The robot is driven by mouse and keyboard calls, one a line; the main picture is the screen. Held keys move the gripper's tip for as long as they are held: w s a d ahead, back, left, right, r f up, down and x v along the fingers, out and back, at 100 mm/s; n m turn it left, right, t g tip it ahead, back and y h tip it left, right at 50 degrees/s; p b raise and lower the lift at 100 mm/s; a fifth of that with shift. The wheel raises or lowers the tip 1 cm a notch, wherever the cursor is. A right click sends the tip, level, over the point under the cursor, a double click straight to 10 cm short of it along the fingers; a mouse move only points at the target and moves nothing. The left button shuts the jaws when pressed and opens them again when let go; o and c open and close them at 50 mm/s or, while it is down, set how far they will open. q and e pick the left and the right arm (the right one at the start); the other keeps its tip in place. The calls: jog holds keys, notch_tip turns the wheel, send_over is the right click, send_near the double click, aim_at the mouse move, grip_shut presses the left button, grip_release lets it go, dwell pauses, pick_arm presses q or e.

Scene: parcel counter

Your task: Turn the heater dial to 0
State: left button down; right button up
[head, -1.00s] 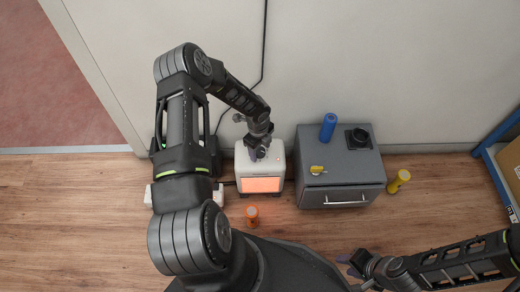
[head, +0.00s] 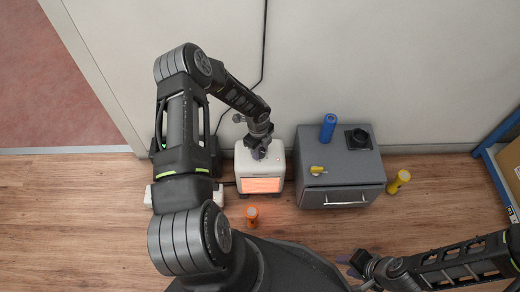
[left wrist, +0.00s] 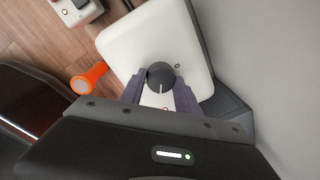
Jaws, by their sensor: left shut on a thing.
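The heater (head: 244,168) is a small white box on the floor against the wall, with a glowing orange front. In the left wrist view its pale top (left wrist: 145,45) carries a dark round dial (left wrist: 160,76) with a white pointer line. The line points toward the gripper's palm, away from a small 0-like mark (left wrist: 177,65) on the top. My left gripper (left wrist: 160,98) is shut on the dial, one finger on each side; in the head view it reaches down onto the heater's top (head: 260,152). My right gripper (head: 352,266) is at the lower right, away from the heater; its finger opening is unclear.
A grey cabinet (head: 340,180) stands right of the heater, with a blue cylinder (head: 328,127), a yellow item (head: 318,170) and a black object (head: 358,138) on top. An orange cylinder (head: 251,216) stands in front of the heater. A yellow cylinder (head: 399,181) stands right of the cabinet.

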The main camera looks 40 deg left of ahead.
pick_arm(q)
jog(key=shift+n, duration=0.4)
jog(key=n+b, duration=0.1)
jog(key=n, duration=0.1)
jog(key=shift+n, duration=0.3)
jog(key=n+b, duration=0.1)
jog(key=n, duration=0.2)
jog(key=shift+w, duration=0.1)
jog(key=n+b, duration=0.1)
jog(key=n, duration=0.3)
jog(key=shift+y, duration=0.3)
jog(key=n+b, duration=0.1)
jog(key=n, duration=0.2)
jog(key=shift+w+n, duration=0.1)
jog(key=shift+n, duration=0.3)
jog(key=n+b, duration=0.1)
jog(key=n, duration=0.3)
jog(key=shift+n+g, duration=0.3)
jog(key=shift+a+n, duration=0.1)
jog(key=shift+n, duration=2.1)
